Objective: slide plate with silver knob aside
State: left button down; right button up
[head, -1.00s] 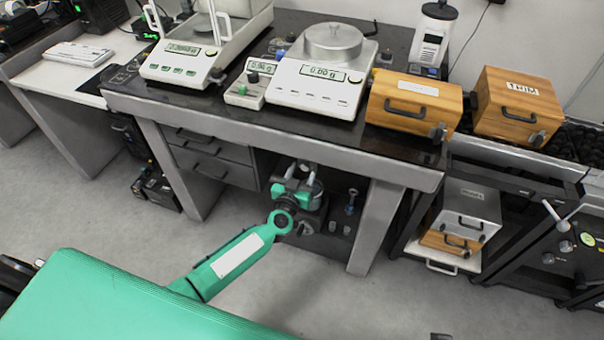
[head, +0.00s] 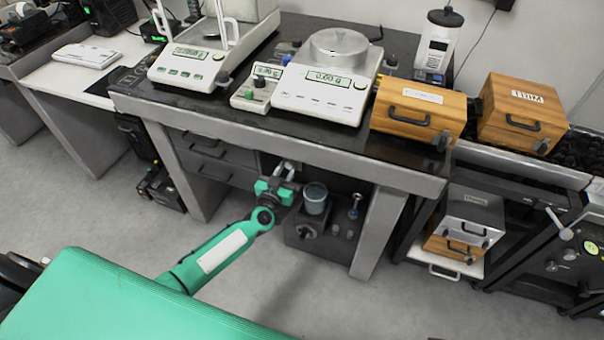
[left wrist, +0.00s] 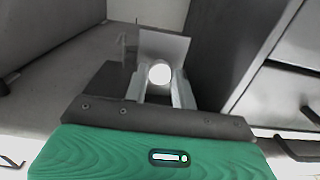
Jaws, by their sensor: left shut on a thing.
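My left gripper (head: 284,170) is under the weighing table, left of and a little above a grey box with an open-topped round well (head: 315,198). In the left wrist view its two fingers (left wrist: 160,88) are closed on a bright round silver knob (left wrist: 160,73). A flat, pale square plate (left wrist: 166,46) shows just beyond the knob. In the head view the knob and plate are too small or too hidden behind the gripper to make out. My right gripper is in neither view.
The table's front edge (head: 270,137) runs above my left gripper. Drawers (head: 205,160) stand to its left and a table leg (head: 378,232) to its right. The floor in front is clear.

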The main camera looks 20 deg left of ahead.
pick_arm(q)
jog(key=shift+a, duration=1.25)
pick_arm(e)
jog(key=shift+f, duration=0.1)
pick_arm(q)
jog(key=c, duration=1.1)
grip_release()
jog(key=shift+c, duration=0.2)
jog(key=s+p, duration=0.2)
jog(key=s, duration=1.1)
jog(key=shift+s+a, duration=0.25)
jog(key=shift+s, duration=0.15)
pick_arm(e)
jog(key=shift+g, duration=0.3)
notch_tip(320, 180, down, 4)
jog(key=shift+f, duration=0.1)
